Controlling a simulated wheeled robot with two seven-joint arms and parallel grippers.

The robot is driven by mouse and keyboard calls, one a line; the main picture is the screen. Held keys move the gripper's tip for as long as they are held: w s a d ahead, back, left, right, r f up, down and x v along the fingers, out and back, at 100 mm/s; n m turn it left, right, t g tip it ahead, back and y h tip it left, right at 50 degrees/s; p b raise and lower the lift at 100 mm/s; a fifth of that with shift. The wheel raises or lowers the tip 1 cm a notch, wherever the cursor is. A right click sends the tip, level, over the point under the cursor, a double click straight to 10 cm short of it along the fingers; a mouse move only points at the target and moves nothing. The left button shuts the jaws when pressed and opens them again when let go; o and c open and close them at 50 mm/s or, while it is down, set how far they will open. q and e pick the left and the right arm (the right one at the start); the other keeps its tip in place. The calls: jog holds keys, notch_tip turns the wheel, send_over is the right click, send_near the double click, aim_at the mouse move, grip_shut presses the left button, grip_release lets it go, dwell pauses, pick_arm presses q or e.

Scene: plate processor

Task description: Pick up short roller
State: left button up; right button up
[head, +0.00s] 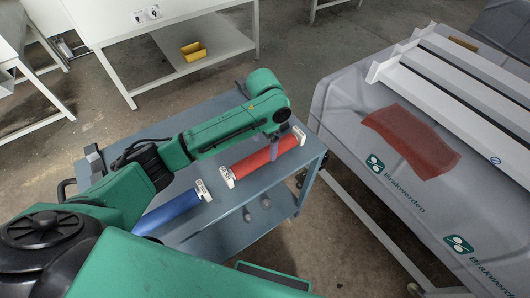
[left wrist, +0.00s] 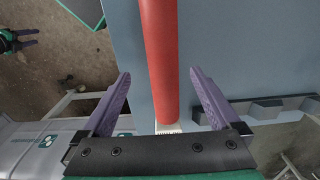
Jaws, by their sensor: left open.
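A red roller (head: 262,159) with white end pieces lies on the blue-grey cart top. A blue roller (head: 172,212) lies to its lower left, partly hidden by my arm; I cannot compare their full lengths. My left gripper (head: 273,146) is over the far right end of the red roller. In the left wrist view, the open left gripper (left wrist: 160,88) has its purple fingers on either side of the red roller (left wrist: 160,55), with gaps on both sides. A small gripper with purple fingers, seemingly my right one (left wrist: 22,40), shows at the upper left there.
The cart (head: 225,110) has a lower shelf with small grey parts. To the right stands a grey-covered table (head: 345,115) with white beams (head: 450,85) and a red cloth (head: 412,140). A white table with a yellow bin (head: 193,51) stands behind.

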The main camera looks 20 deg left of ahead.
aim_at(265, 151)
pick_arm(q)
jog(key=f, duration=0.2)
jog(key=f+p, duration=0.1)
jog(key=f, duration=0.2)
jog(key=shift+w+f+p, duration=0.3)
jog(key=shift+w+f, duration=0.1)
jog(key=shift+f, duration=0.2)
jog(key=shift+s, duration=0.1)
jog(key=shift+c, duration=0.6)
grip_shut()
pick_arm(e)
jog(key=shift+w+a+r, duration=0.3)
jog(key=shift+w+r, duration=0.15)
jog(key=shift+w, duration=0.05)
jog(key=shift+w+a+r, duration=0.25)
jog(key=shift+w+r, duration=0.15)
jog(key=shift+w, duration=0.05)
